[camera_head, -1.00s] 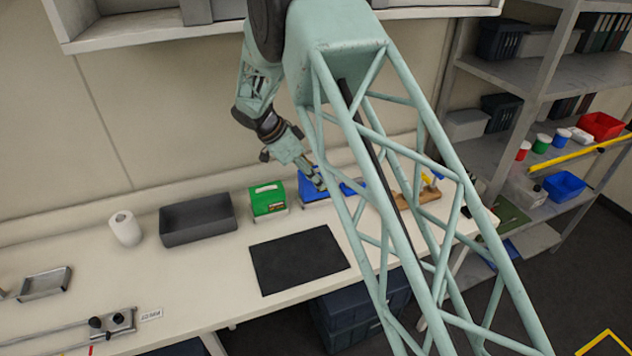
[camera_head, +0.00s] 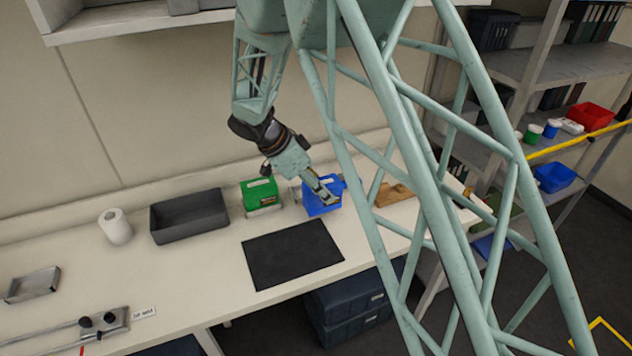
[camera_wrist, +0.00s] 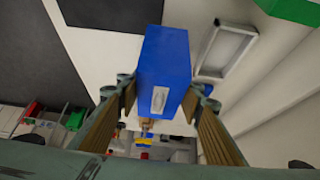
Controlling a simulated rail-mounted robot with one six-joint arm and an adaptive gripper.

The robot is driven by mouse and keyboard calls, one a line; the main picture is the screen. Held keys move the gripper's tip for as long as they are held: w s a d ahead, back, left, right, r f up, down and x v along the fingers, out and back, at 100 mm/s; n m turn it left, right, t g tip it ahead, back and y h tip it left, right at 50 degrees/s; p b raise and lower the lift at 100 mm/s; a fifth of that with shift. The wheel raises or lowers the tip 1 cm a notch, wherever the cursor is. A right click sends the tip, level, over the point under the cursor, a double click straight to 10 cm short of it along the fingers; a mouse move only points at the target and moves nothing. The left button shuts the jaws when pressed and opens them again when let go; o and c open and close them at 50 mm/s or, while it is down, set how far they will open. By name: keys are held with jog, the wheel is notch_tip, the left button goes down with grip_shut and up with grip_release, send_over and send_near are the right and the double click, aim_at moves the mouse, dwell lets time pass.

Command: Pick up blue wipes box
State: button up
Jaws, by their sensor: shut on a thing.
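The blue wipes box (camera_head: 321,201) is at the back of the bench, right of the green box (camera_head: 261,195). In the wrist view the blue box (camera_wrist: 166,62) sits between the two fingers of my gripper (camera_wrist: 160,110), its top with a small white opening facing the camera. My gripper also shows in the head view (camera_head: 325,191), reaching down over the box from the left and shut on it. The box looks slightly tilted. I cannot tell clearly whether its base touches the bench. A pale rectangular frame (camera_wrist: 225,50) lies beside it in the wrist view.
A black mat (camera_head: 291,254) lies on the bench in front of the boxes. A dark grey tray (camera_head: 188,217) and a white roll (camera_head: 115,226) stand to the left. A wooden item (camera_head: 394,194) lies to the right. A shelf with a blue bin (camera_head: 555,177) is at the right.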

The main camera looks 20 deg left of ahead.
jog(key=s+d, duration=0.4)
jog(key=s, duration=0.1)
jog(key=shift+b, duration=0.35)
jog(key=shift+d, duration=0.2)
dwell(0.4)
